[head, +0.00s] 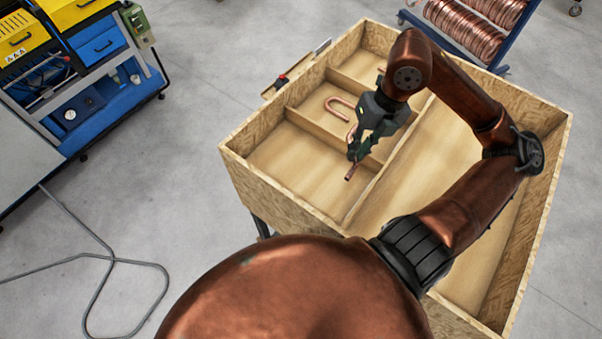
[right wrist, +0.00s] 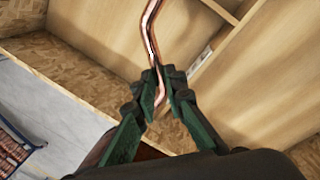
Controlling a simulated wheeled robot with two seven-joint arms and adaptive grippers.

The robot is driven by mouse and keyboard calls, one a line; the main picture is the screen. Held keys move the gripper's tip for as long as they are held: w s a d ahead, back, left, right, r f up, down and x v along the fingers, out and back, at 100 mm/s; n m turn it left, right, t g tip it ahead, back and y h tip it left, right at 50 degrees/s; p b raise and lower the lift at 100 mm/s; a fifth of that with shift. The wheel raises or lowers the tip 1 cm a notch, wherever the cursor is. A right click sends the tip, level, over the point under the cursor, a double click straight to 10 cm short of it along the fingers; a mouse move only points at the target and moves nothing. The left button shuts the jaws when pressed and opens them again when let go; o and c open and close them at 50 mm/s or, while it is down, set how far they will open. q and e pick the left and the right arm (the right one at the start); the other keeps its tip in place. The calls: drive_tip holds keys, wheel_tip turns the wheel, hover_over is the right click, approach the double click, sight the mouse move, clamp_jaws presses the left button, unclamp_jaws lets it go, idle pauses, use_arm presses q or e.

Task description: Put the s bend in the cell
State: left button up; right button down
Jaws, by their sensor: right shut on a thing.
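My right gripper (head: 355,154) is shut on a copper tube, the s bend, whose short end (head: 350,173) sticks out below the fingers over the near-left cell (head: 300,165) of the wooden crate. In the right wrist view the fingers (right wrist: 160,104) pinch the bent tube (right wrist: 150,40), which runs up out of the frame. A curved copper piece (head: 338,101) shows over the middle cell, just behind the gripper. My left gripper is not in view.
The crate (head: 232,160) has thin dividers (head: 325,137) and a long empty section (head: 425,150) on the right. A tool with a red part (head: 282,79) is at its back-left edge. A workbench (head: 85,105) stands left, and a rack of copper coils (head: 480,22) behind.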

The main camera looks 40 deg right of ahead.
wheel_tip(320, 180, down, 3)
drive_tip(key=shift+w+d+f+b, duration=0.1)
drive_tip(key=shift+f+b, duration=0.1)
drive_tip(key=shift+b, duration=0.9)
drive_tip(key=w+a+f+p, duration=0.2)
drive_tip(key=w+a+f, duration=0.15)
drive_tip(key=w, duration=0.45)
drive_tip(key=p, duration=0.1)
hover_over(304, 167)
drive_tip(key=s+d, duration=0.1)
wheel_tip(304, 167, down, 5)
drive_tip(key=shift+f, duration=0.15)
drive_tip(key=shift+w+f, duration=0.1)
drive_tip(key=shift+f, duration=0.1)
drive_tip(key=f, duration=0.1)
drive_tip(key=f+p, duration=0.1)
drive_tip(key=f, duration=0.1)
drive_tip(key=shift+w+a+f+p, duration=0.15)
drive_tip(key=shift+w+f+p, duration=0.05)
drive_tip(key=shift+f+p, duration=0.1)
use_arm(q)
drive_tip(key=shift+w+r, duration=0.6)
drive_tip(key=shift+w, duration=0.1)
